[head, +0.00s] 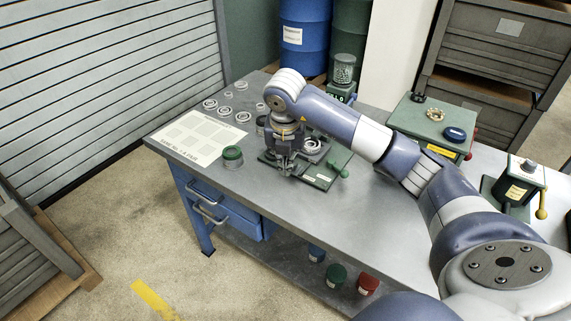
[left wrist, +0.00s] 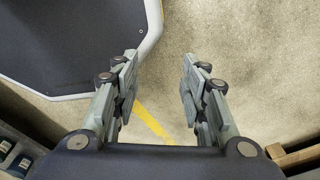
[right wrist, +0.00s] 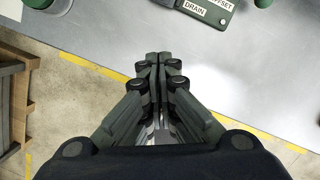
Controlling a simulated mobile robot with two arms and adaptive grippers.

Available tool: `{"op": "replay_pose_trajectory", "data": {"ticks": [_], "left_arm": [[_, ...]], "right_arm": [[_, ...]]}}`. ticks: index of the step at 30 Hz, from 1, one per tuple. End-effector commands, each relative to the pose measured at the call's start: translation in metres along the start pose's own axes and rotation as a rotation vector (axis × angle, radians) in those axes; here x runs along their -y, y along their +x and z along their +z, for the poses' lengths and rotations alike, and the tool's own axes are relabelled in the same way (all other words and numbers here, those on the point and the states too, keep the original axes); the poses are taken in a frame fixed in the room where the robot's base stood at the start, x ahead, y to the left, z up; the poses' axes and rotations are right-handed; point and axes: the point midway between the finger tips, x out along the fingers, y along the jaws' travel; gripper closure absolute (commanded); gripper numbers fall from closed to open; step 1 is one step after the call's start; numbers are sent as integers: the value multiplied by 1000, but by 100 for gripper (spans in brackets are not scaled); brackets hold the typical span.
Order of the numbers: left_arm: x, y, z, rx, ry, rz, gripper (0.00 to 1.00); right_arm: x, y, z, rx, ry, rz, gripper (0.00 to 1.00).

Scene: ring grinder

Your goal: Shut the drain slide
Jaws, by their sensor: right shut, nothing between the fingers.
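The grinder's green base (head: 340,158) stands on the grey bench, with white labels at its front edge. In the right wrist view its corner (right wrist: 209,18) shows at the top, with the labels DRAIN and OFFSET. A green knob (head: 344,173) sits at its right side. I cannot make out the drain slide or its position; my right arm hides part of the grinder. My right gripper (head: 285,171) points down at the front left of the base; its fingers (right wrist: 160,60) are together and empty. My left gripper (left wrist: 158,75) is open and empty above the floor.
A green-lidded jar (head: 232,156) stands left of the grinder, near a white printed sheet (head: 197,136) and several rings. A green box (head: 432,121) and a lever device (head: 516,190) stand to the right. The bench front (head: 300,222) is clear.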

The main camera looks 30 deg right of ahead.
Motion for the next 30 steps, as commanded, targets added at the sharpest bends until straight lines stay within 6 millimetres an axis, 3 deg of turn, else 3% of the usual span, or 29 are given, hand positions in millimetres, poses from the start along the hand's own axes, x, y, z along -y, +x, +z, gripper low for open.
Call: {"op": "replay_pose_trajectory", "data": {"ticks": [4,8,19,21,30], "left_arm": [[0,-3,1,2,0,0,60],[-1,-9,4,7,0,1,60],[-1,-34,6,14,0,2,60],[-1,-37,5,12,0,1,60],[0,-46,-1,5,0,1,60]], "right_arm": [[7,1,6,26,15,-26,100],[7,18,5,21,14,-26,100],[8,97,6,19,13,-24,100],[7,95,19,24,16,-19,100],[8,102,42,23,13,-20,100]]}}
